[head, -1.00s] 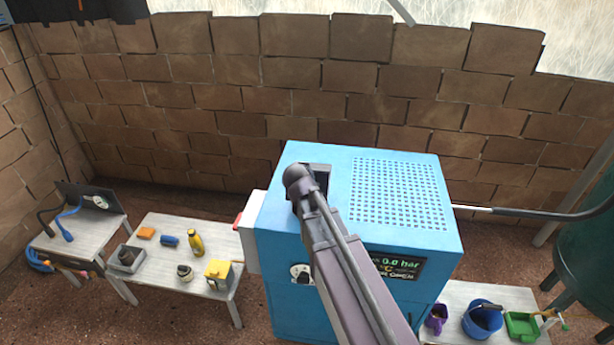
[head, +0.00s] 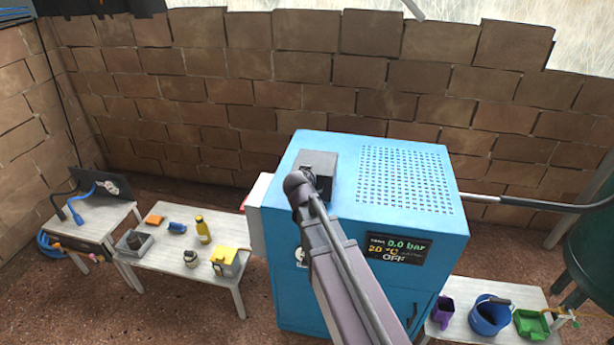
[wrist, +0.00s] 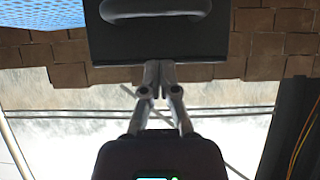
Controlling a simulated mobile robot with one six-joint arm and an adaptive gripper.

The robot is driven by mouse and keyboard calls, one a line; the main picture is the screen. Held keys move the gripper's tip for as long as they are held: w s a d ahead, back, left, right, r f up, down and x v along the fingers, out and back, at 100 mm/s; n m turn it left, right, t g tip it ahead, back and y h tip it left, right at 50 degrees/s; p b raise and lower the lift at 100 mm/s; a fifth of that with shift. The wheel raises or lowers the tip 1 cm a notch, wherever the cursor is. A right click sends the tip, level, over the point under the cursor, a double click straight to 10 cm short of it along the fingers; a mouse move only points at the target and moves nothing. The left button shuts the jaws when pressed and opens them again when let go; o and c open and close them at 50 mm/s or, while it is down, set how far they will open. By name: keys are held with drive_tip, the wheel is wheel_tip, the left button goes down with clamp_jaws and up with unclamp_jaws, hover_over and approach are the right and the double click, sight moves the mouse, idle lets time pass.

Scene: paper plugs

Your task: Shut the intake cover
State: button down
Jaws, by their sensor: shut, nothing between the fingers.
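The intake cover (head: 319,161) is a dark grey flap on the top left of the blue machine (head: 400,270). In the wrist view, a dark panel with a rounded handle (wrist: 165,10), apparently the cover (wrist: 200,45), fills the upper middle. My gripper (wrist: 160,66) is shut and empty, its fingertips together at the panel's near edge; I cannot tell whether they touch it. In the head view my arm hides the gripper and part of the cover, so the cover's exact angle is unclear.
The machine's display (head: 397,248) reads 0.0 bar, 20 °C, OFF. A perforated grille (head: 405,180) lies right of the cover. A table (head: 165,260) with small items stands left, another table (head: 460,325) with a blue bucket (head: 489,315) at right. A brick wall (head: 270,60) stands behind.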

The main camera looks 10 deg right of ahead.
drive_tip(key=f+b, duration=0.1)
drive_tip(key=s+f+b, duration=0.1)
drive_tip(key=f+b, duration=0.1)
drive_tip(key=shift+s+a+f, duration=0.15)
drive_tip(key=shift+s+f, duration=0.25)
drive_tip(key=shift+s+f+b, duration=0.2)
drive_tip(key=shift+s+b, duration=0.1)
drive_tip(key=shift+s, duration=0.15)
drive_tip(key=r+p, duration=0.2)
drive_tip(key=w+r+p, duration=0.1)
drive_tip(key=r, duration=0.1)
drive_tip(key=shift+p, duration=0.4)
drive_tip(key=shift+w+r+p, duration=0.25)
drive_tip(key=shift+r+p, duration=0.05)
drive_tip(key=shift+p, duration=0.05)
drive_tip(key=s+a+f+b, duration=0.1)
drive_tip(key=s+a, duration=0.2)
drive_tip(key=s, duration=0.6)
drive_tip(key=shift+a+f+b, duration=0.3)
drive_tip(key=shift+b, duration=0.1)
